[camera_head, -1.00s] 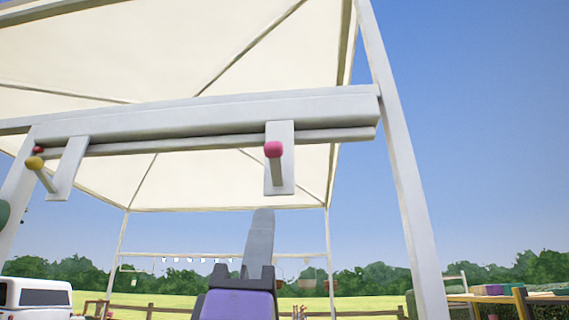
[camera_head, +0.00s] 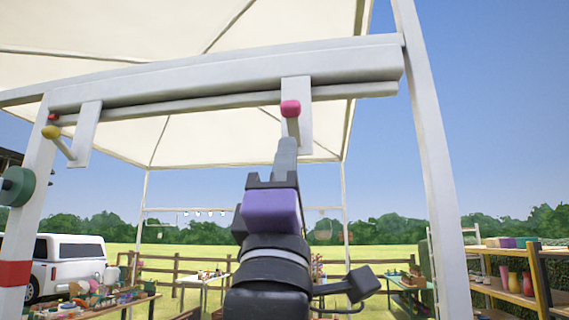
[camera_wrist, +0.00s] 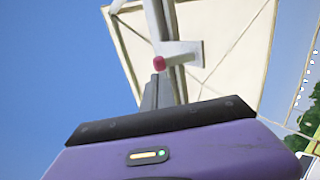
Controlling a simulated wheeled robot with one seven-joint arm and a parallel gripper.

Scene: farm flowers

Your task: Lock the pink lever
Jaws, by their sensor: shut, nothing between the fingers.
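The pink lever (camera_head: 290,109) hangs on a white plate (camera_head: 305,140) under the front beam of the white canopy; its pink knob faces me. The knob also shows in the wrist view (camera_wrist: 159,63), with its pale rod reaching back to the plate. My gripper (camera_head: 286,146) points upward just below the knob, its grey fingers together and empty. In the wrist view my fingertips (camera_wrist: 157,82) are just below the knob in the picture. I cannot tell whether they touch it.
A yellow-knobbed lever (camera_head: 51,132) sits on another plate at the left of the beam (camera_head: 220,75). A white canopy post (camera_head: 430,140) stands at the right. Tables with goods, a fence (camera_head: 190,265) and a white vehicle (camera_head: 75,262) are below and behind.

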